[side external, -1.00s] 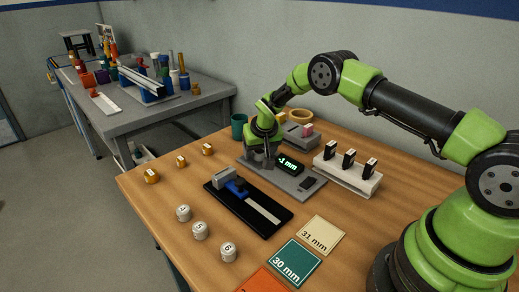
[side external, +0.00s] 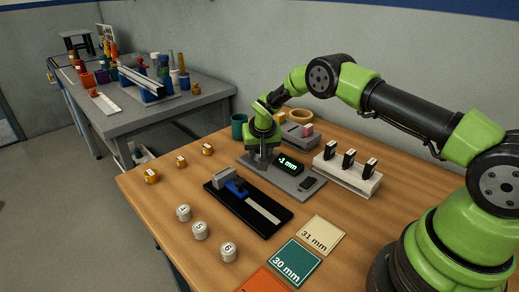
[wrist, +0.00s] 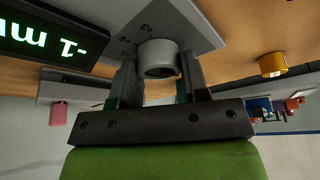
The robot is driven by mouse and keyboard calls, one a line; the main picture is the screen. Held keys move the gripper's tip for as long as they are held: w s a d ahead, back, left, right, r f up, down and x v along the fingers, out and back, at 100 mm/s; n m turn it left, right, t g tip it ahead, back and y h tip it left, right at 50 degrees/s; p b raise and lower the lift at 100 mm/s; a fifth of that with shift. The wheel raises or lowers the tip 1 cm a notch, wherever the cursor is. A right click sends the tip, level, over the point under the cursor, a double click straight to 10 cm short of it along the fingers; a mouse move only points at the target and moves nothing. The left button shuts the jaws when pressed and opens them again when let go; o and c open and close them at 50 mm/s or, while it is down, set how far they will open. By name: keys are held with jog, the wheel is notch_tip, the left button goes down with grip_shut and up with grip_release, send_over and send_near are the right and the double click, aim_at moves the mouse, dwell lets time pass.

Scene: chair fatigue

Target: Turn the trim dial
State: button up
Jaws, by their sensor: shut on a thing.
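The trim dial (wrist: 157,50) is a short grey cylinder on a grey plate with small markings, seen in the wrist view. My gripper (wrist: 160,75) has one finger on each side of it and is shut on it. In the side external view my gripper (side external: 262,160) reaches down to the far left end of the grey device base (side external: 312,193), and the dial there is hidden by the fingers. The dark display (side external: 289,163) on the device reads "-1 mm" in green; it also shows upside down in the wrist view (wrist: 45,38).
A black fixture with a blue slider (side external: 235,187) lies in front of the device. A white rack (side external: 347,178) with three black pieces stands to the right. A green cup (side external: 239,126) and grey block (side external: 300,140) stand behind. Several numbered cylinders (side external: 200,230) stand at the front left.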

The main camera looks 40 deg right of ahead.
jog(key=m+g, duration=0.1)
jog(key=m, duration=0.2)
jog(key=m+h, duration=0.1)
jog(key=m, duration=0.2)
jog(key=shift+g+h, duration=0.3)
jog(key=shift+g, duration=0.1)
jog(key=shift+m, duration=0.3)
jog(key=o, duration=0.9)
jog(key=v, duration=1)
